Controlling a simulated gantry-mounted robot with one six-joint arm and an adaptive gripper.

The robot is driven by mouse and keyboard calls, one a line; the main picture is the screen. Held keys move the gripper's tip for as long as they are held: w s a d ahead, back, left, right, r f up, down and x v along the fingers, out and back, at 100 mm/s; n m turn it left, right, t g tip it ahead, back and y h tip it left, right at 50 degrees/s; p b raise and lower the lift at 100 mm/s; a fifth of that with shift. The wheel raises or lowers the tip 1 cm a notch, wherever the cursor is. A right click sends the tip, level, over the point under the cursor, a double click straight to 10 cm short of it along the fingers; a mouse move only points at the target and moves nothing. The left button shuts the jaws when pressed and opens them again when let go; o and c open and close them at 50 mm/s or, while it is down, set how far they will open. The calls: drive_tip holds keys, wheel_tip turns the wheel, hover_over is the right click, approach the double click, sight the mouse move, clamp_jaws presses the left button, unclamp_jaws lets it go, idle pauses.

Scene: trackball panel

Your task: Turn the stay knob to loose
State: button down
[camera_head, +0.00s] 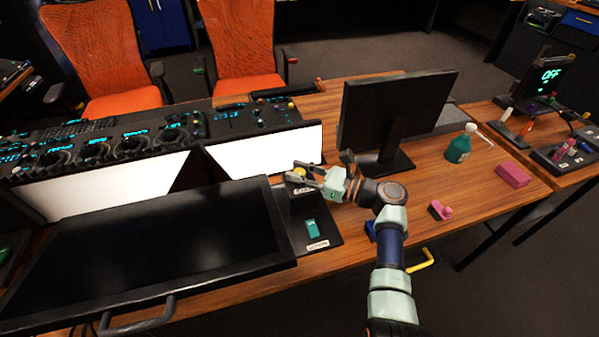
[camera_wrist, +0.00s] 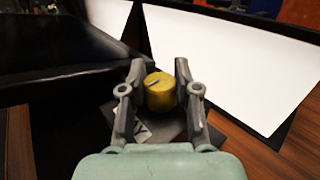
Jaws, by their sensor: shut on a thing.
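The stay knob is a yellow round knob with a dark pointer line on its top. In the wrist view the knob (camera_wrist: 160,92) sits between my two grey fingers, near their tips. In the head view a little of the knob (camera_head: 299,172) shows at my fingertips, on a small black box (camera_head: 304,203) with a label. My gripper (camera_head: 305,176) is closed around the knob; it also shows in the wrist view (camera_wrist: 158,80). The label beside the knob is partly hidden by my gripper in the wrist view, and I cannot read it.
A large black screen panel (camera_head: 160,250) stands left of the knob's box. A monitor (camera_head: 395,110) stands behind my arm. A green bottle (camera_head: 458,148), a pink block (camera_head: 512,175) and a pink item (camera_head: 440,210) are to the right.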

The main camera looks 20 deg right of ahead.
drive_tip(key=c, duration=0.8)
unclamp_jaws()
drive_tip(key=v, duration=1.2)
